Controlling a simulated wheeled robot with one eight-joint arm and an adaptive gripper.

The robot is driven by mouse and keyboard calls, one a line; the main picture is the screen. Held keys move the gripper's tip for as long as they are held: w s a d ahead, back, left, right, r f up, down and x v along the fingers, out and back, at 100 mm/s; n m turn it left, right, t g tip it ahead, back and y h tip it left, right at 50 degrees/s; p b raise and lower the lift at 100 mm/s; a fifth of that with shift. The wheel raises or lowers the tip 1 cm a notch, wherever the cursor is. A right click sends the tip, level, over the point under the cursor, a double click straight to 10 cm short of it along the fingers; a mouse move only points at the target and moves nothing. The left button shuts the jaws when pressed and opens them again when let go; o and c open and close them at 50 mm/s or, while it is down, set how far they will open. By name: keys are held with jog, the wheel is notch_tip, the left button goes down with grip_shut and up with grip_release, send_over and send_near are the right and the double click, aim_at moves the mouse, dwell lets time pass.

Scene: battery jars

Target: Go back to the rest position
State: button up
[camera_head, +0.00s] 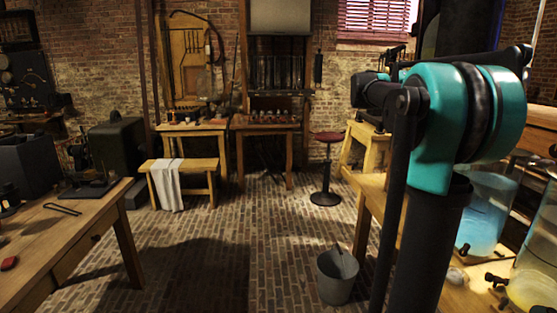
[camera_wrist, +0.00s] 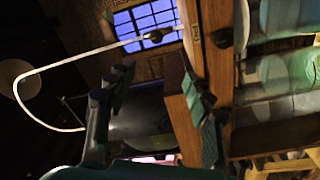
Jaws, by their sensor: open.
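My gripper (camera_wrist: 158,82) shows in the wrist view with its two dark fingers spread apart. No object shows held between them. In the head view, part of my arm fills the right side, and my gripper cannot be made out there. A glass jar with blue liquid (camera_head: 484,222) stands on the wooden table at the right, partly behind my arm. A second jar with yellowish liquid (camera_head: 538,285) is cut off by the right edge. The wrist view is tilted and shows glass jars (camera_wrist: 285,78) at its right side, apart from the fingers.
A wooden table (camera_head: 45,235) stands at the left. A metal bucket (camera_head: 337,279) is on the brick floor near the right table. A stool (camera_head: 326,170) and a bench with a cloth (camera_head: 170,184) stand farther back. The middle floor (camera_head: 225,245) is clear.

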jog(key=s+a+f+n+t+y, duration=0.1)
jog(key=s+a+f+y, duration=0.25)
jog(key=f, duration=0.75)
jog(key=s+a+f+n+y, duration=0.1)
jog(key=s+a+f+y, duration=0.25)
jog(key=f, duration=0.75)
jog(key=s+a+f+n+t+y, duration=0.1)
jog(key=s+a+f+y, duration=0.25)
jog(key=f, duration=0.85)
jog(key=s+a+f+y, duration=0.4)
jog(key=s+a+f, duration=0.4)
jog(key=a+f, duration=0.1)
jog(key=s+a+f+n+y, duration=0.1)
jog(key=s+a+f+y, duration=0.3)
jog(key=s+a+f, duration=0.4)
notch_tip(320, 180, down, 4)
jog(key=shift+s+a+f+n+t, duration=0.15)
jog(key=shift+a+n+t, duration=0.15)
jog(key=shift+a, duration=0.95)
